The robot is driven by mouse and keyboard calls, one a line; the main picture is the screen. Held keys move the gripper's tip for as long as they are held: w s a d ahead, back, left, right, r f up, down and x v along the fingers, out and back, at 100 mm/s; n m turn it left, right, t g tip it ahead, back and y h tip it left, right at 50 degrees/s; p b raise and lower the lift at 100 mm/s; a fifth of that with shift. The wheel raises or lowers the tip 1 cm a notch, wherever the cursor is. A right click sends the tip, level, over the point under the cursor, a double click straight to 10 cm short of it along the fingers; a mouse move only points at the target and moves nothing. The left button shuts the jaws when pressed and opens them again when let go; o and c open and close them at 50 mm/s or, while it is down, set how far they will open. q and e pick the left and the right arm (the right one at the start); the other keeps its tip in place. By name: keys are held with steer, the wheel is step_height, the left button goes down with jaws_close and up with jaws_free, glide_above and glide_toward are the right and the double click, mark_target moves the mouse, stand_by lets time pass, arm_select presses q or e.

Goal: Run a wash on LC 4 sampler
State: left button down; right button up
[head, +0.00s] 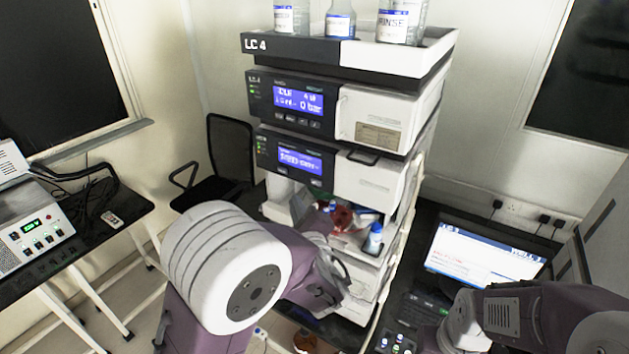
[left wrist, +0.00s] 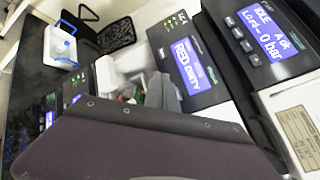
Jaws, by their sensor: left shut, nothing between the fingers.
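The LC 4 stack (head: 290,48) stands in the middle of the head view. Its upper module (head: 298,100) has a lit blue display showing an idle line and 0 bar; the left wrist view also shows this display (left wrist: 262,35). The module below (head: 290,158) has another lit blue display, also in the left wrist view (left wrist: 187,62); its text is blurred. Below is an open bay with a blue-capped bottle (head: 374,240). My left gripper (head: 303,206) is shut and empty in front of this bay, below the lower display. In the left wrist view its grey fingers (left wrist: 157,92) show beyond my wrist. My right gripper is out of view.
Reagent bottles (head: 398,20) stand in the top tray (head: 370,60). A laptop (head: 480,255) is on the right bench. A chair (head: 222,160) stands behind left. A white instrument (head: 38,228) sits on the left table (head: 100,250). My right arm is at lower right.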

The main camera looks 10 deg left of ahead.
mark_target(317, 182)
arm_select(q)
steer(key=w, duration=0.1)
steer(key=w+d, duration=0.1)
steer(key=w, duration=0.1)
steer(key=w+d, duration=0.1)
steer(key=w, duration=0.1)
steer(key=shift+w, duration=0.15)
steer(key=shift+d, duration=0.15)
stand_by(0.4)
stand_by(1.3)
steer(key=shift+w+d+b, duration=0.1)
steer(key=shift+w+b, duration=0.2)
steer(key=shift+w, duration=0.1)
